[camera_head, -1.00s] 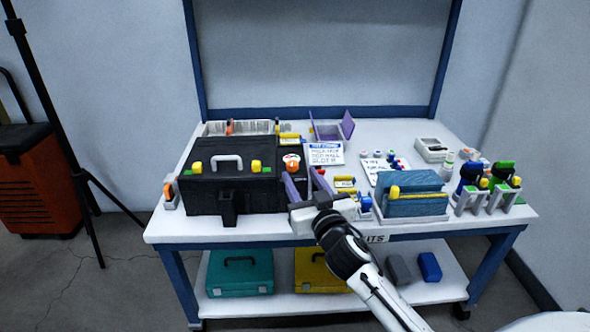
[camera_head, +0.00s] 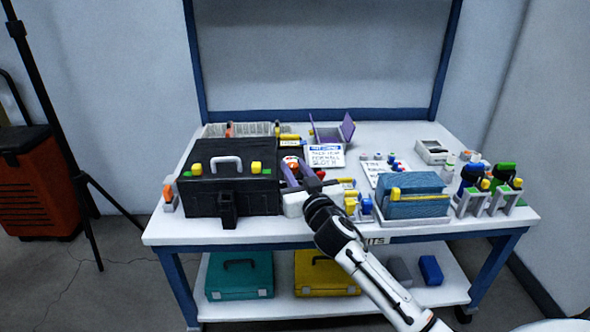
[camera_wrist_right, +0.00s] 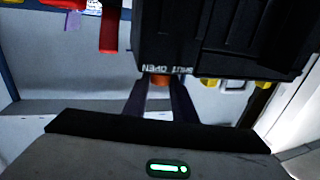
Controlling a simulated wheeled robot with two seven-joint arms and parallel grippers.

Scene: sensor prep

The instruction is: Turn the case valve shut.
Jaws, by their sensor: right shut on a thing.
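The black case (camera_head: 236,187) stands at the left of the table, with a pale handle and yellow latches on its lid. The orange case valve (camera_head: 291,164) shows at the case's right side in the head view. In the right wrist view the valve (camera_wrist_right: 159,79) is a small orange piece under the letters SHUT and OPEN, which appear upside down. My right gripper (camera_wrist_right: 160,88) has one dark finger on each side of the valve and is shut on it. The valve's turn angle cannot be told, as the fingers partly hide it. My left gripper is not in view.
A white sign (camera_head: 325,156) and a purple open box (camera_head: 332,131) stand behind my gripper. A blue block in a tray (camera_head: 412,195) and small yellow and blue parts (camera_head: 358,204) lie to the right. Green-topped stands (camera_head: 505,185) are at the far right.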

